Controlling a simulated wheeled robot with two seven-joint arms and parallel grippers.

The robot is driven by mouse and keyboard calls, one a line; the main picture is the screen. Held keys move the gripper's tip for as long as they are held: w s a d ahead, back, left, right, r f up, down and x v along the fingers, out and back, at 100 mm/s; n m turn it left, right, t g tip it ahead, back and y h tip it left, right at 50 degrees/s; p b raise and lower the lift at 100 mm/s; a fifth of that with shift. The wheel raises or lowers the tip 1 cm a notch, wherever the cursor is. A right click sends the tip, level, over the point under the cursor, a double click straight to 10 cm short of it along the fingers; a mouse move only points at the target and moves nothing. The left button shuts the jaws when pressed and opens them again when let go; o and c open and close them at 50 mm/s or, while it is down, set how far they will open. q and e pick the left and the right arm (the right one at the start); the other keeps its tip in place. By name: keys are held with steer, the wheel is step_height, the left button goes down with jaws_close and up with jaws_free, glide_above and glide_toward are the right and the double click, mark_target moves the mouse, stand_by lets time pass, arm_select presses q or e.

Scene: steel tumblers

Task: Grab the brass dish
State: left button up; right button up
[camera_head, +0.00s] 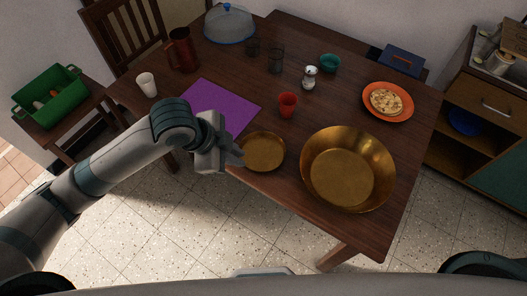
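A small, shallow brass dish (264,152) sits near the front edge of the wooden table. A much larger brass basin (347,168) stands to its right. My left gripper (236,155) is at the left rim of the small dish, with its fingertips close to or at the rim. I cannot tell whether the fingers touch the rim or how far apart they are. My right gripper is not in view.
The table (335,228) also holds a purple mat (222,104), a red cup (288,105), a salt shaker (310,78), a teal bowl (330,63), an orange plate (370,114), a white cup (147,85) and a dark red pitcher (183,52).

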arm_select(q)
steer(key=f, duration=0.1)
steer(key=p, duration=0.3)
glide_above(263, 171)
steer(key=s+a, duration=0.2)
step_height(263, 171, down, 10)
steer(key=shift+w+f, duration=0.1)
steer(key=shift+w, duration=0.05)
steer(key=shift+p+x, duration=0.4)
steer(key=shift+x, duration=0.35)
steer(key=shift+w+d+f+p, duration=0.1)
steer(key=shift+w+f+p, duration=0.1)
steer(key=shift+f, duration=0.25)
steer(key=shift+w+d+f+p, duration=0.1)
steer(key=shift+w+f+p, duration=0.1)
steer(key=shift+f, duration=0.3)
steer(key=shift+x, duration=0.8)
steer(key=shift+a, duration=0.1)
